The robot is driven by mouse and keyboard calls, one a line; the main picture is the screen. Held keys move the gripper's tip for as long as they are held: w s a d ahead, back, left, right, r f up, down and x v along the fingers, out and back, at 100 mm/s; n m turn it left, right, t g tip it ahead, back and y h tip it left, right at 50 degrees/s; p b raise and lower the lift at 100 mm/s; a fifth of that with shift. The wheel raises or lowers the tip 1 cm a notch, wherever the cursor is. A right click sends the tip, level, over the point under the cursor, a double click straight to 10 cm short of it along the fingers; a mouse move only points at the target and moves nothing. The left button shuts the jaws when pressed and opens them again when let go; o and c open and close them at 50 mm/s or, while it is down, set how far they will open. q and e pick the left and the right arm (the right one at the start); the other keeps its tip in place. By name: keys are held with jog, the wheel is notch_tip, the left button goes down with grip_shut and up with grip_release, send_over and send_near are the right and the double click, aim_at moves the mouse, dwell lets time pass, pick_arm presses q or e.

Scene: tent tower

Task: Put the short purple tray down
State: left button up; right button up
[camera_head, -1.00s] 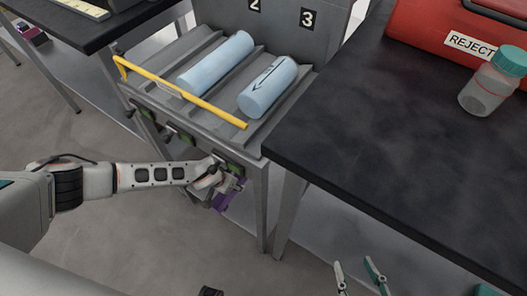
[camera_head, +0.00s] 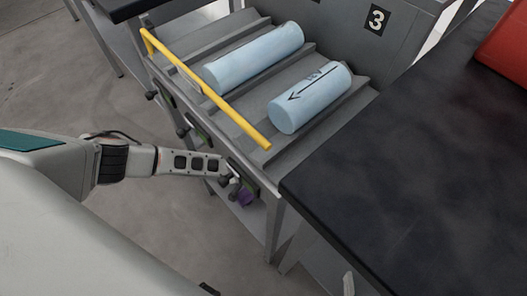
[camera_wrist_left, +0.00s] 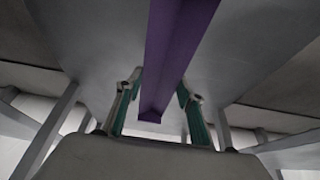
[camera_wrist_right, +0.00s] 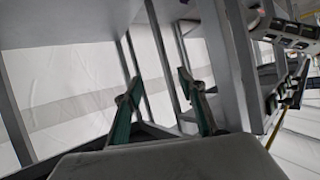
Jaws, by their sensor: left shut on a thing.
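The short purple tray (camera_wrist_left: 172,62) runs between the two green-padded fingers of my left gripper (camera_wrist_left: 158,92) in the left wrist view. In the head view only a small purple part of the tray (camera_head: 246,198) shows low beside the front of the grey rack, below its small panels. My left gripper (camera_head: 236,186) is there, partly hidden by its own wrist. A grey surface lies above the tray in the left wrist view; whether they touch I cannot tell. My right gripper (camera_wrist_right: 160,88) has its fingers apart with nothing between them.
The grey slotted rack (camera_head: 225,113) holds two light blue cylinders (camera_head: 253,55) (camera_head: 310,98) behind a yellow bar (camera_head: 205,88). A dark-topped table (camera_head: 420,150) stands to the right, with part of a red case (camera_head: 505,50). Grey floor is open in front.

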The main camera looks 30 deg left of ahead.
pick_arm(q)
jog(key=shift+s+f, duration=0.25)
jog(key=shift+f, duration=0.4)
jog(key=shift+s+f, duration=0.2)
jog(key=shift+f, duration=0.4)
jog(key=shift+w+f+b, duration=0.15)
jog(key=shift+b, duration=0.2)
jog(key=shift+w+r, duration=0.25)
jog(key=shift+r, duration=0.1)
jog(key=shift+c, duration=0.5)
jog(key=shift+f, duration=0.2)
jog(key=o, duration=1.3)
pick_arm(e)
jog(key=shift+s+a+f+m, duration=0.1)
jog(key=shift+a+m, duration=0.15)
jog(key=shift+a, duration=0.15)
jog(key=shift+s+a+f+m, duration=0.1)
jog(key=shift+a+m, duration=0.15)
jog(key=shift+a, duration=0.1)
